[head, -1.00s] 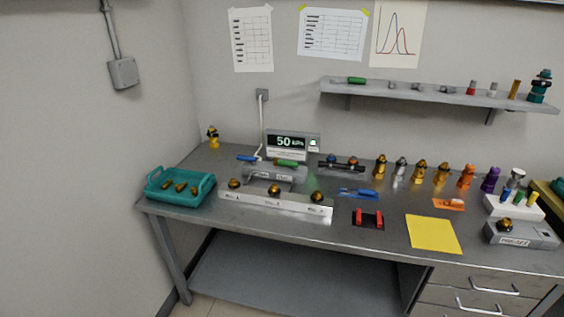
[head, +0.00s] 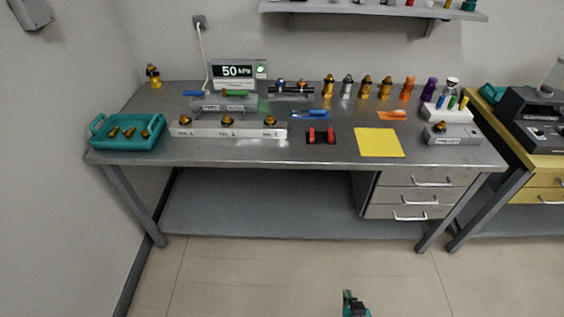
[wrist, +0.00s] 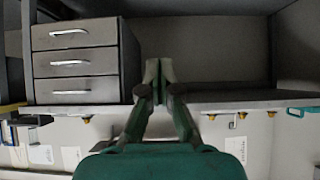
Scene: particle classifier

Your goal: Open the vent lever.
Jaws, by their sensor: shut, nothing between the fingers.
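I cannot tell for sure which part is the vent lever; no vent label is readable. A blue handle (head: 196,93) and a green handle (head: 236,93) lie at a low grey fixture (head: 222,108) on the left half of the steel bench (head: 220,152). A pressure display (head: 237,71) behind them reads 50 kPa. My gripper (head: 348,295) shows at the bottom of the head view, over the floor in front of the bench and well apart from it. In the wrist view, which looks upside down, my gripper (wrist: 158,70) is shut and empty.
A white block with several brass knobs (head: 228,129) stands before the fixture. A teal tray (head: 128,133) is at left, a red-handled piece (head: 321,136) and yellow mat (head: 379,142) toward the right front. Drawers (head: 418,190) sit under the bench; the floor before it is clear.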

